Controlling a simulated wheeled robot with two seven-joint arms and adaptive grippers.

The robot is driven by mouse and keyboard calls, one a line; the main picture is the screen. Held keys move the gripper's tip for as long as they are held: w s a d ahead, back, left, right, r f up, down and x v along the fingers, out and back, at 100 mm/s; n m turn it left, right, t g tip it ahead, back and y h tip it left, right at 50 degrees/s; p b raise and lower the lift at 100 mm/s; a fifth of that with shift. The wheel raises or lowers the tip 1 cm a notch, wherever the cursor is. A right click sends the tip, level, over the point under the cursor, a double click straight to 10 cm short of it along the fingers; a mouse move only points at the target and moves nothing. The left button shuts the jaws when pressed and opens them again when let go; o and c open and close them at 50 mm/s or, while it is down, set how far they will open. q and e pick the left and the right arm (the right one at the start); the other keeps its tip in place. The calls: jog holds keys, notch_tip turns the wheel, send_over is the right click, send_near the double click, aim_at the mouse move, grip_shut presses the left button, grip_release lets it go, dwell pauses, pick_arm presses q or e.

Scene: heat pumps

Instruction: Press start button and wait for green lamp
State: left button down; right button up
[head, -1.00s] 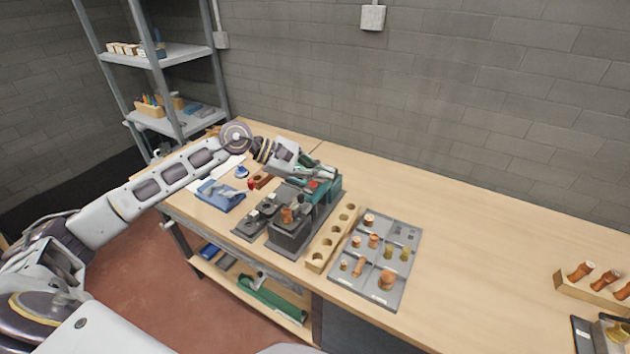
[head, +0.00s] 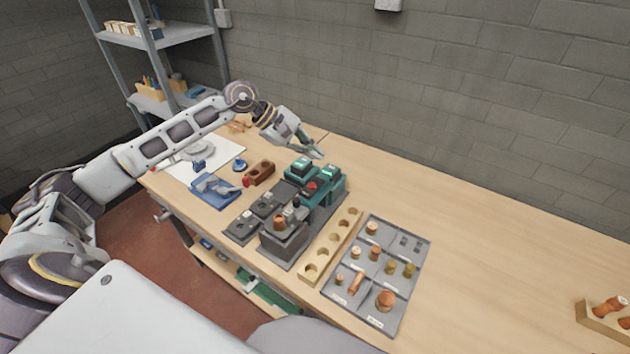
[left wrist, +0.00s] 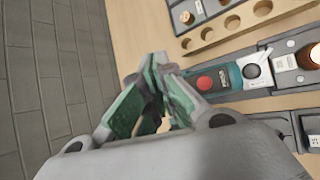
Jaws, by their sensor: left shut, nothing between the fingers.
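A dark grey test fixture (head: 288,245) with teal housings (head: 330,190) stands on the workbench. A copper part (head: 280,222) stands on the fixture's front block. I cannot make out a lit green lamp. My left gripper (head: 317,153) is shut and empty, above and behind the teal housings, apart from them. In the left wrist view its fingertips (left wrist: 150,75) are left of the red button. My right gripper is not in view.
A wooden block with holes (head: 330,247) and a grey tray (head: 408,275) of copper and brass parts lie right of the fixture.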

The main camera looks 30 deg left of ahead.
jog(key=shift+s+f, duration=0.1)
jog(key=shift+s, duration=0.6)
pick_arm(q)
jog(key=shift+f, duration=0.1)
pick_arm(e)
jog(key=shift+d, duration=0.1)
pick_arm(q)
jog(key=b, duration=0.2)
send_over(312, 188)
jog(key=shift+a+f, duration=0.1)
jog(key=shift+f, duration=2.85)
jog(key=shift+f+b, duration=1)
jog(key=shift+b, duration=0.1)
jog(key=shift+f, duration=0.25)
jog(key=shift+b, duration=0.3)
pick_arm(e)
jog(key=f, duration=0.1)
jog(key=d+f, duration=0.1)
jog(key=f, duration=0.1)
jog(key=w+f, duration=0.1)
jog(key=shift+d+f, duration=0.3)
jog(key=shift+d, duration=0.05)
